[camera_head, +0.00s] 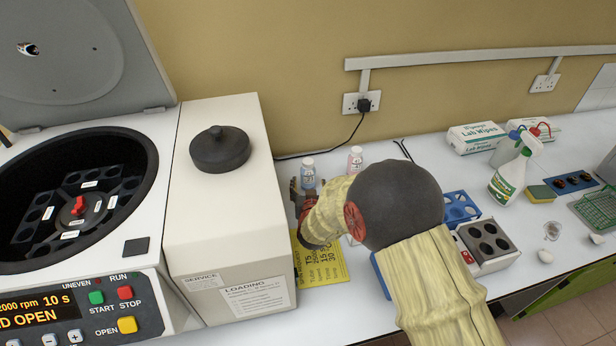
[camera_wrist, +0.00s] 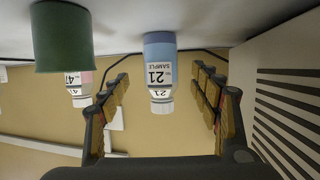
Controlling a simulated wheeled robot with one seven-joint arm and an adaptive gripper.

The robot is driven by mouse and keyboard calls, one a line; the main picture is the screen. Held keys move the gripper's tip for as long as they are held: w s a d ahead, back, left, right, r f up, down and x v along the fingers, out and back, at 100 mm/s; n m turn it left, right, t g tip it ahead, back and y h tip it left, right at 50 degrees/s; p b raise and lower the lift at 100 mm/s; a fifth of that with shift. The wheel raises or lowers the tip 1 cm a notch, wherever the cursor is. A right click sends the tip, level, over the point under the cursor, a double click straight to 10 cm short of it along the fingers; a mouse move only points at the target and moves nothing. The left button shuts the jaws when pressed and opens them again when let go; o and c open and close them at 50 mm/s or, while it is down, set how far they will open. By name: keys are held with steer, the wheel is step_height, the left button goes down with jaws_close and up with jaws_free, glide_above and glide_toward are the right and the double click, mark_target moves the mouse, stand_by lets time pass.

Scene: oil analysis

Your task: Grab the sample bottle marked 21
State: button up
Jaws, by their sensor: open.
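The sample bottle marked 21 (camera_wrist: 159,72) has a blue body, a white label and a white cap. It appears upside down in the wrist view, between the two fingers of my gripper (camera_wrist: 160,88) in the picture. Gaps show on both sides of it, and I see no finger touching it. In the head view the blue bottle (camera_head: 308,174) stands on the bench near the wall, just beyond my gripper (camera_head: 303,195). My gripper is open and empty. Its far finger and the bottle's lower part are partly hidden in the head view.
A pink sample bottle (camera_head: 355,160) stands to the right; in the wrist view it (camera_wrist: 80,88) is partly hidden by a green cylinder (camera_wrist: 62,38). The white centrifuge housing (camera_head: 225,200) is close on the left. A yellow sheet (camera_head: 328,268) lies below my gripper. A blue rack (camera_head: 459,207) is to the right.

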mark_target(308, 181)
steer(key=b+x, duration=0.1)
steer(key=x, duration=0.5)
steer(key=shift+w+f+b, duration=0.1)
steer(key=shift+f+b, duration=0.15)
steer(key=shift+b, duration=0.15)
steer(key=shift+w, duration=0.3)
steer(key=shift+a, duration=0.1)
steer(key=shift+c, duration=0.6)
steer(key=shift+r, duration=0.1)
steer(key=c, duration=1.3)
